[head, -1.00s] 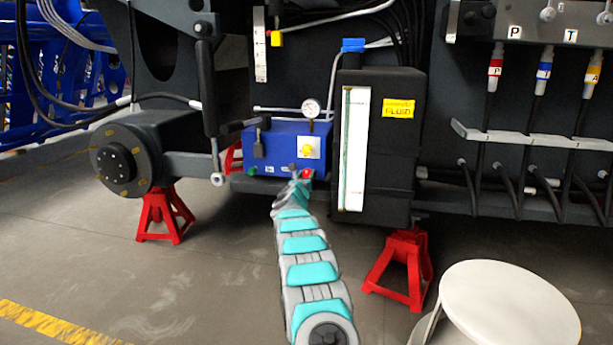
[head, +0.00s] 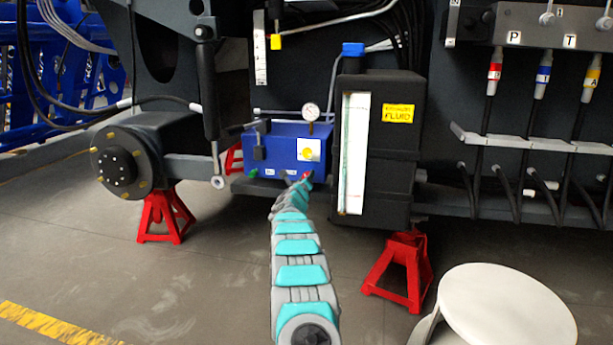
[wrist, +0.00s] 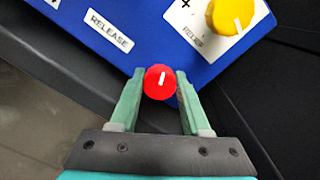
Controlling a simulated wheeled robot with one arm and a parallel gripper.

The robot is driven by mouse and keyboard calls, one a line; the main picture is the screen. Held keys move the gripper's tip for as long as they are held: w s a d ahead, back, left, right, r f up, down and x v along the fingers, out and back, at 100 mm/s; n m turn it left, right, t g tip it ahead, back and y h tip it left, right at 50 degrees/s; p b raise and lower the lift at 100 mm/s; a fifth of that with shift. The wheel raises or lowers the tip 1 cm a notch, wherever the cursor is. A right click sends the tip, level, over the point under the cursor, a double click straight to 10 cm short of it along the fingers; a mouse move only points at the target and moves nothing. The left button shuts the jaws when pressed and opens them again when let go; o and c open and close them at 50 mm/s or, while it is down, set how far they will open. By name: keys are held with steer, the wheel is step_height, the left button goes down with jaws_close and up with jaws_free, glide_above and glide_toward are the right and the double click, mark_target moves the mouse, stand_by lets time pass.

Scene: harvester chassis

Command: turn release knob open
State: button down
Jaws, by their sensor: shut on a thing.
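The red release knob (wrist: 160,82) with a white pointer line sits at the lower edge of the blue box (wrist: 150,35), close to a label reading RELEASE. My gripper (wrist: 158,90) has one finger on each side of the knob and is shut on it. The white line points nearly straight up in the wrist view, leaning slightly right. In the head view the red knob (head: 307,175) shows small at the end of my arm, and the fingers are too small to make out there.
A yellow relief knob (wrist: 231,14) is on the box, near the red knob. A gauge (head: 312,112) stands on top. The black fluid tank (head: 395,150) is close on the right. Red stands (head: 400,270) and a white round seat (head: 505,305) are on the floor.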

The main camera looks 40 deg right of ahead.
steer(key=n+p, duration=0.3)
steer(key=n, duration=0.1)
steer(key=shift+r+n, duration=0.1)
steer(key=shift+n, duration=0.3)
steer(key=n+p, duration=0.4)
steer(key=p, duration=0.1)
steer(key=shift+a, duration=0.1)
steer(key=n+p, duration=0.4)
steer(key=shift+n+g, duration=0.3)
steer(key=shift+n, duration=0.1)
steer(key=n+p, duration=0.2)
steer(key=n, duration=0.1)
steer(key=shift+f, duration=0.2)
steer(key=n, duration=0.3)
steer(key=n+p, duration=0.1)
steer(key=n, duration=0.2)
steer(key=shift+f+n+h, duration=0.2)
steer(key=shift+n+h, duration=0.1)
steer(key=n, duration=0.6)
steer(key=shift+n, duration=0.3)
